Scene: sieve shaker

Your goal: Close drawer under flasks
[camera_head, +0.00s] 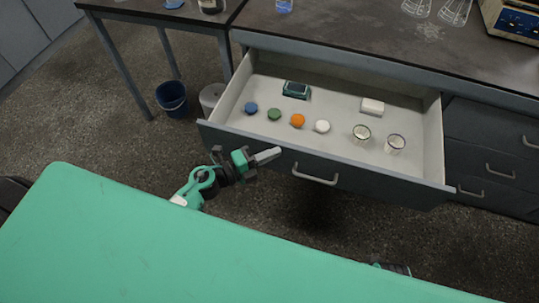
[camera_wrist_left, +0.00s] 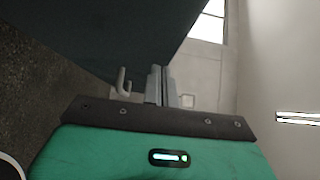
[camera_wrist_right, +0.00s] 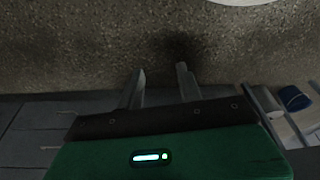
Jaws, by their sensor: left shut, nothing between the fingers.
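The wide drawer (camera_head: 323,170) with a grey front and light inside is pulled far out below the bench top. Its handle (camera_head: 315,177) is on the middle of the front and also shows in the left wrist view (camera_wrist_left: 122,82). Glass flasks (camera_head: 456,11) stand on the bench above the drawer. My left gripper (camera_head: 276,154) is shut and empty, just in front of the drawer front, left of the handle; I cannot tell whether it touches. My right gripper (camera_wrist_right: 161,80) is open and empty, pointing at the floor; only a bit of that arm shows in the head view.
The drawer holds a green scale (camera_head: 296,90), several coloured lids, a white block (camera_head: 372,107) and two glass beakers (camera_head: 395,144). Closed drawers (camera_head: 500,160) are at right. A blue bucket (camera_head: 171,99) and a pale bin (camera_head: 211,97) stand at left. Floor before the drawer is clear.

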